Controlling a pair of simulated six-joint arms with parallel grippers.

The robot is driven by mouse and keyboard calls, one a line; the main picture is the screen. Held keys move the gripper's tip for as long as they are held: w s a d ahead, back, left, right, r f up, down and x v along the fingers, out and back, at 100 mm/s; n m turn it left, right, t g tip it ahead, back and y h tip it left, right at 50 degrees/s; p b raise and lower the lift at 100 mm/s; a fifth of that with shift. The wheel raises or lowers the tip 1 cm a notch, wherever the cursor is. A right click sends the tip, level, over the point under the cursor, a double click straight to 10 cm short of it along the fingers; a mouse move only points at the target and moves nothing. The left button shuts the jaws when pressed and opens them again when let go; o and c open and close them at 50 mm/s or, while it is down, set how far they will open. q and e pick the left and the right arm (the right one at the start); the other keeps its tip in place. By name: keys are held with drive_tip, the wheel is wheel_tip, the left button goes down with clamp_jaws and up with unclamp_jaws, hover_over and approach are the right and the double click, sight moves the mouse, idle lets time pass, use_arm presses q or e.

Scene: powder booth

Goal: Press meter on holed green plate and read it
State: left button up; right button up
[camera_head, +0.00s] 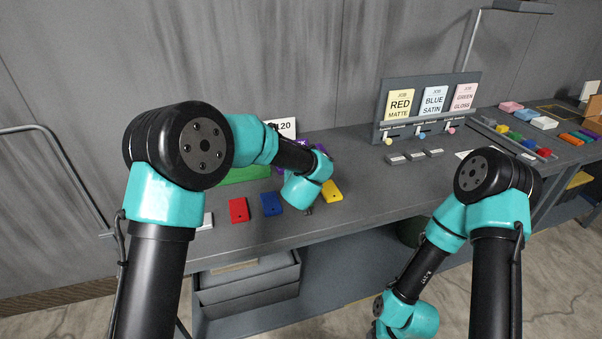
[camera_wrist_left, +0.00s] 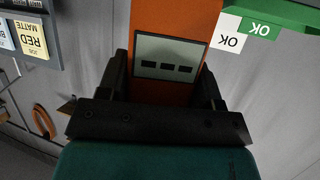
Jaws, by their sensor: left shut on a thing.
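In the left wrist view my left gripper (camera_wrist_left: 163,82) is shut on an orange meter (camera_wrist_left: 174,18), with one dark finger on each side of it. The meter's grey screen (camera_wrist_left: 171,57) faces the camera and shows three dark dashes, no number. In the head view the left wrist bends down over the table, and its fingers and the meter are hidden. A green surface (camera_head: 245,175) shows partly behind my left arm; I cannot tell whether it is the holed plate. Red (camera_head: 238,210), blue (camera_head: 271,204) and yellow (camera_head: 332,192) plates lie along the front. My right gripper is out of view.
A board with job cards (camera_head: 432,100) stands at the back, with small grey blocks (camera_head: 415,156) before it. A rack of coloured pieces (camera_head: 515,138) is on the right. The grey table (camera_head: 365,192) is clear between. An OK sign (camera_wrist_left: 231,42) shows in the wrist view.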

use_arm(q)
drive_tip(key=shift+f, duration=0.45)
idle(1.3)
drive_tip(key=shift+r, duration=3.05)
drive_tip(key=s+a+r, duration=0.2)
drive_tip(key=s+a, duration=0.6)
drive_tip(key=a, duration=0.2)
drive_tip(key=s+a+r, duration=0.3)
drive_tip(key=s+a, duration=0.5)
drive_tip(key=a, duration=0.3)
